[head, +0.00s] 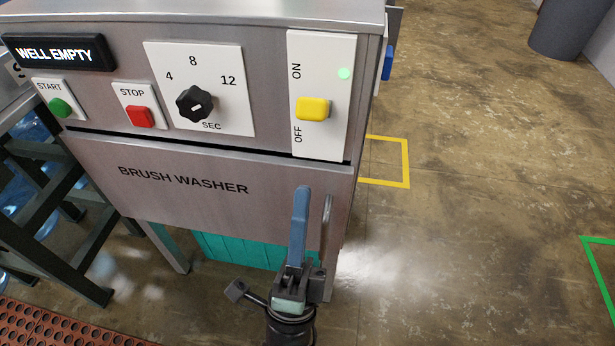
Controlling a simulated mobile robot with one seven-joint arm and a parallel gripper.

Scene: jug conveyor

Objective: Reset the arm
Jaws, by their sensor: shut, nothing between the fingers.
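My gripper (302,192) is in the lower middle of the head view, pointing up in the picture, in front of the washer's lower panel. Its blue-grey fingers are shut with nothing held; one finger largely hides the other. The brush washer (210,175) is a grey metal cabinet. Its display (60,52) reads WELL EMPTY. The yellow switch (312,108) sits between ON and OFF labels, with a green light (344,73) lit above it. The black dial (194,104) has marks 4, 8 and 12.
A green START button (60,108) and red STOP button (139,117) are on the panel. A dark frame (60,215) stands at left, beside a red perforated mat (60,325). Open floor lies at right, with yellow (406,160) and green (599,275) markings and a grey cylinder (568,28).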

